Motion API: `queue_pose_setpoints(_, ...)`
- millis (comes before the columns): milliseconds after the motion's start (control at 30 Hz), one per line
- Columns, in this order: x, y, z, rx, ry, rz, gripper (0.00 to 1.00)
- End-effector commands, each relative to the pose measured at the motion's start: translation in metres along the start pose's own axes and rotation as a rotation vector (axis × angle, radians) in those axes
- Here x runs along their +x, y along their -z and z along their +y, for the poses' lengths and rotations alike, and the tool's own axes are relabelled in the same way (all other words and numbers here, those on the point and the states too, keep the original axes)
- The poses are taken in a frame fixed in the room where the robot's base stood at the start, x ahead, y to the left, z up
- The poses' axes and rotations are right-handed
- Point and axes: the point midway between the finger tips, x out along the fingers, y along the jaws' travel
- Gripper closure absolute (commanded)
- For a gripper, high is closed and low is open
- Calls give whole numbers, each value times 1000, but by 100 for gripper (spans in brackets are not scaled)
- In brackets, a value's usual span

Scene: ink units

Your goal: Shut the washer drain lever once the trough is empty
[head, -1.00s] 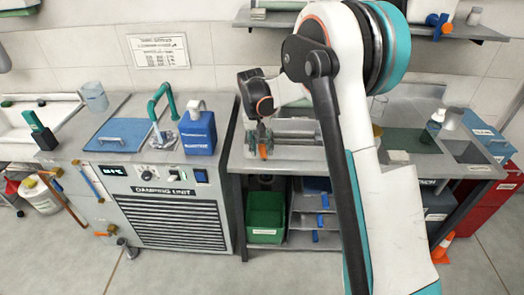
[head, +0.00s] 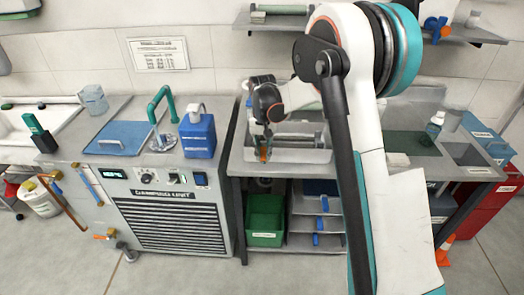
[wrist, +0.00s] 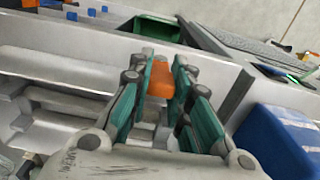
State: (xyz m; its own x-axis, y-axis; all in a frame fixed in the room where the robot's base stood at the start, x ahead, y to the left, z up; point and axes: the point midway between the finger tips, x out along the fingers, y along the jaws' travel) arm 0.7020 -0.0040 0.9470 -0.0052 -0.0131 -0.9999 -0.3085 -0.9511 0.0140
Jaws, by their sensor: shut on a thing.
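The grey metal washer trough (head: 312,155) is set in the bench right of the damping unit. Its pale wall and stepped inside also show in the wrist view (wrist: 60,72); I see no clear sign of liquid, but part is hidden by my gripper. The orange drain lever (head: 264,155) is at the trough's front left. In the wrist view the lever (wrist: 160,78) stands between my teal finger pads. My gripper (head: 261,147) is shut on the lever, pointing down at the front of the trough. The lever's lower end and pivot are hidden.
The damping unit (head: 165,215) stands to the left, with a blue jug (head: 198,135) and a green tap (head: 158,103) on top. A green bin (head: 265,222) sits on the shelf below the trough. My arm hides part of the bench.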

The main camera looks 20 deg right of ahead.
Motion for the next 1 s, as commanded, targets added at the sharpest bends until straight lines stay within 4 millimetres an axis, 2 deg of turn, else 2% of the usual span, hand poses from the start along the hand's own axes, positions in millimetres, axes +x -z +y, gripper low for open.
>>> queue_pose_setpoints(333, 0, 0, 2, 0, 30, 1, 100)
queue_pose_setpoints(367, 0, 0, 2, 0, 30, 1, 77)
queue_pose_setpoints(433, 0, 0, 2, 0, 30, 1, 62)
queue_pose_setpoints(800, -2, 0, 2, 0, 29, 1, 62)
queue_pose_setpoints(1000, -26, 0, 3, 1, 29, 1, 62)
